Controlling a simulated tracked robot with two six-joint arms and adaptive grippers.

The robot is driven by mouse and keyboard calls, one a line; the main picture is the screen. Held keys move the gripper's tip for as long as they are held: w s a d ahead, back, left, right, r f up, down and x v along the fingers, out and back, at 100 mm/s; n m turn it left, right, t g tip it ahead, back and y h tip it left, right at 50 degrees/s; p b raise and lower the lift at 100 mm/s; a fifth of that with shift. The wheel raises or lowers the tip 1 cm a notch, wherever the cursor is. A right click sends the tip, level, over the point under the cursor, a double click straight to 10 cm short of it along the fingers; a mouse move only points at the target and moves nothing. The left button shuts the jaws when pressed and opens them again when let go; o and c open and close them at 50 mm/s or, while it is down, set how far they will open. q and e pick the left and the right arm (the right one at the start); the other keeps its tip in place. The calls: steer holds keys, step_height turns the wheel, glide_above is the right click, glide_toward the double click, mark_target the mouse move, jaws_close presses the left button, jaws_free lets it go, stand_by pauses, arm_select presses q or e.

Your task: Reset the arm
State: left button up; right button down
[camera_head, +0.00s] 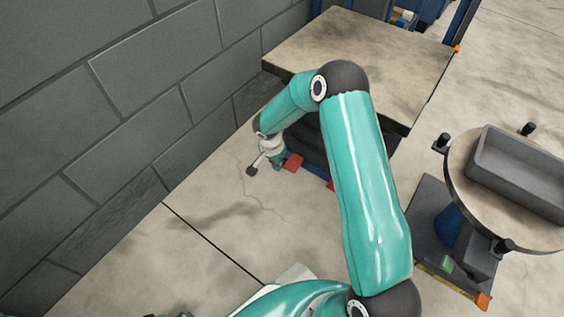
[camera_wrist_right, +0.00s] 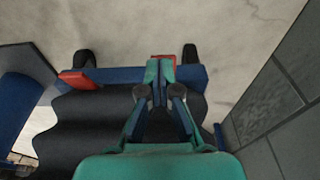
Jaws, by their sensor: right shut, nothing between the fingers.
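My right arm, teal with dark joints, reaches forward and bends down to the left in the head view. Its gripper (camera_head: 276,160) is low beside the grey block wall, near the front edge of a table. In the right wrist view the same gripper (camera_wrist_right: 160,72) has its fingers together with nothing between them. Below it there is a blue frame (camera_wrist_right: 115,75) with red blocks and a dark, wavy-edged body. I cannot tell whether the fingers touch the frame. My left gripper is not in view.
A worn table top (camera_head: 370,55) stands behind the arm. A round stand (camera_head: 465,185) bearing a grey trough (camera_head: 520,175) is at the right. The block wall (camera_head: 130,90) is close on the left. Bare concrete floor (camera_head: 215,200) lies in front of the gripper.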

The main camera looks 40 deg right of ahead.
steer(key=shift+s+a+r, duration=0.1)
steer(key=shift+a+r, duration=0.3)
